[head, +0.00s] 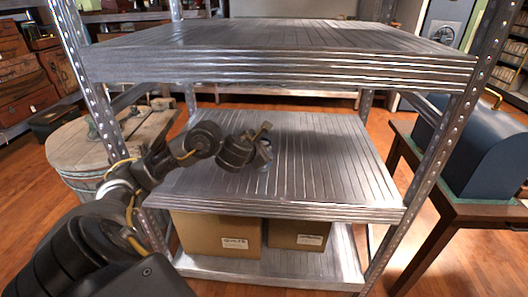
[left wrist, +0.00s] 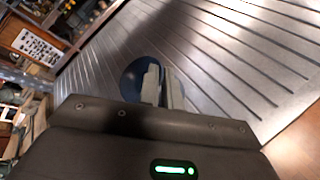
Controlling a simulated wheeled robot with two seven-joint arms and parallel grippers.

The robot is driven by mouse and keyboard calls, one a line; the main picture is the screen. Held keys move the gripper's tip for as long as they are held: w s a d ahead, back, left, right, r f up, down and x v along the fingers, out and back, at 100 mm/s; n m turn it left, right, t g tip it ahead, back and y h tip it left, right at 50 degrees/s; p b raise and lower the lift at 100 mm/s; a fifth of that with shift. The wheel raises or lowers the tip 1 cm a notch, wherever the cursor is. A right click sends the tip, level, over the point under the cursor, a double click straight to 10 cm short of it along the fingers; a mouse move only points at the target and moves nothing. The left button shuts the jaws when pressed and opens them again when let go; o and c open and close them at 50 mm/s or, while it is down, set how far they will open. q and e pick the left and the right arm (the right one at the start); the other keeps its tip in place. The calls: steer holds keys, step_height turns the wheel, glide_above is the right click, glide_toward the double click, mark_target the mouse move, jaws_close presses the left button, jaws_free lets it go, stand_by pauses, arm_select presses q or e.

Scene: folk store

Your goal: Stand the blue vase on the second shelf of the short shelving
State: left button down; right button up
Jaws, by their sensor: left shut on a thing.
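The short shelving (head: 290,212) stands in front of me with three metal shelves. My left arm reaches between its top shelf and its middle shelf. My left gripper (head: 262,143) is over the middle shelf and shut on the blue vase. In the left wrist view the vase (left wrist: 133,82) is a dark blue round shape behind the gripper fingers (left wrist: 161,88), which hide part of it. In the head view the gripper mostly hides the vase. I cannot tell whether its base touches the shelf. My right gripper is not in view.
The middle shelf's ribbed surface (head: 330,165) is otherwise clear. The top shelf (head: 270,38) overhangs it, and metal posts (head: 445,150) stand at the corners. A wooden barrel (head: 75,150) is left, a blue chest (head: 475,150) on a table right.

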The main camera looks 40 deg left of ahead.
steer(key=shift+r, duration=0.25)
arm_select(q)
steer(key=shift+f, duration=0.15)
steer(key=c, duration=2)
jaws_free()
steer(key=o, duration=0.4)
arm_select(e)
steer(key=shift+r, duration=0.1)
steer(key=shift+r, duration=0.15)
arm_select(q)
steer(key=shift+p+v, duration=3.9)
steer(key=shift+v, duration=2.15)
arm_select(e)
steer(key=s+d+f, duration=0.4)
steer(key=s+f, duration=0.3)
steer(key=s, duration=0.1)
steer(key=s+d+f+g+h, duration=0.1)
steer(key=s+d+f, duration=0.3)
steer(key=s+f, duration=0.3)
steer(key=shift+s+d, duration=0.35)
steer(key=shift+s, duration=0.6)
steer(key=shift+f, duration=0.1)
